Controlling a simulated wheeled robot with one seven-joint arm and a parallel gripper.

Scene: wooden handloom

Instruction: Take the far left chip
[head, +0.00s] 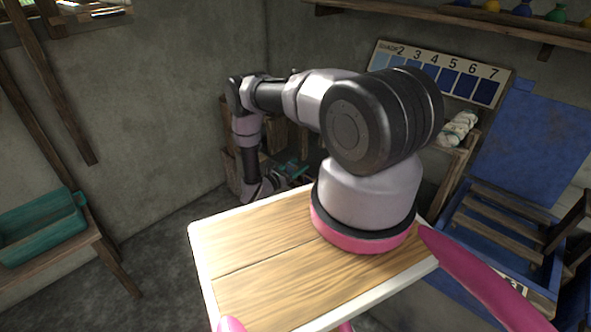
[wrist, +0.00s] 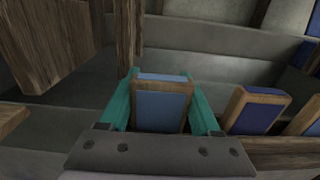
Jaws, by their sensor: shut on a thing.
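The far left chip (wrist: 160,110) shows in the wrist view as a light blue panel in a wooden frame, upright between my two teal fingers. My gripper (wrist: 160,78) is shut on it, one finger along each side. In the head view my gripper (head: 291,168) is small and low by the wooden rack, and the chip in it cannot be made out. A darker blue chip (wrist: 254,112) leans to the right of the held one, with a gap between them. Part of another chip (wrist: 305,119) shows at the right edge.
A rough wooden post (wrist: 128,35) stands just behind and left of the held chip. A numbered shade board (head: 438,72) leans behind my arm. White bundles (head: 458,130) lie on the shelf to the right. A green tub (head: 40,228) stands on a bench at left.

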